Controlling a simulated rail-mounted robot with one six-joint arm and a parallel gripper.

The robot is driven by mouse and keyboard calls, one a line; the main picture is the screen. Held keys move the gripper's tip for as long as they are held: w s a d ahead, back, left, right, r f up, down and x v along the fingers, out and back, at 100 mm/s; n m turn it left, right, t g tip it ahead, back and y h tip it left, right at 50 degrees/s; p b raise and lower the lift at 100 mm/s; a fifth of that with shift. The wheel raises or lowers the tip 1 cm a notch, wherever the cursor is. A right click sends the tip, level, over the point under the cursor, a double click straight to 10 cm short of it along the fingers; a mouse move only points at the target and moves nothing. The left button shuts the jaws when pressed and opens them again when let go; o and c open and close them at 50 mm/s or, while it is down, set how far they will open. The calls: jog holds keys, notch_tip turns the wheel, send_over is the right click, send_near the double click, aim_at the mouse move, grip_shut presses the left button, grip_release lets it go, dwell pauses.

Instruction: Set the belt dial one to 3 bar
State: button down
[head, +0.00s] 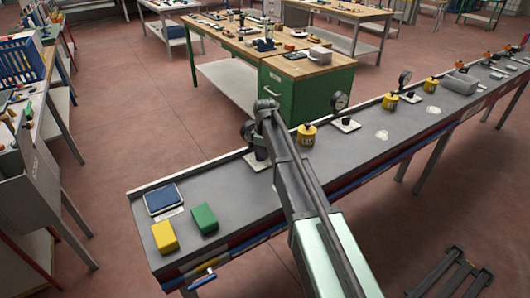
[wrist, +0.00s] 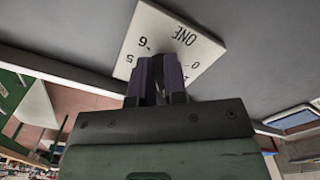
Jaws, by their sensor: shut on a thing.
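The white plate of belt dial one (wrist: 170,32), marked ONE, fills the top of the wrist view, with the figures 6, 5 and 0 readable. My gripper (wrist: 161,72) is over this plate with its dark fingers shut on the dial's knob. The fingers hide the knob and its pointer, so I cannot read its setting. In the head view the plate of dial one (head: 250,163) lies on the grey belt table, partly covered by my arm. A round gauge (head: 248,131) stands behind it, its face not readable.
A yellow weight (head: 307,136) and a second dial plate (head: 345,125) with its gauge (head: 340,101) stand to the right along the belt. A blue tray (head: 163,198), a yellow block (head: 165,237) and a green block (head: 205,218) lie at the near left end. A green cabinet (head: 310,95) stands behind.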

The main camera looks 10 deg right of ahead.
jog(key=shift+m, duration=0.3)
jog(key=m, duration=0.3)
jog(key=shift+s+a, duration=0.2)
jog(key=shift+s, duration=0.05)
jog(key=shift+s+a+m, duration=0.1)
jog(key=shift+a+m, duration=0.05)
jog(key=shift+m, duration=0.8)
jog(key=shift+a+m, duration=0.1)
jog(key=shift+m, duration=0.85)
jog(key=c, duration=1.2)
grip_release()
jog(key=shift+o, duration=0.2)
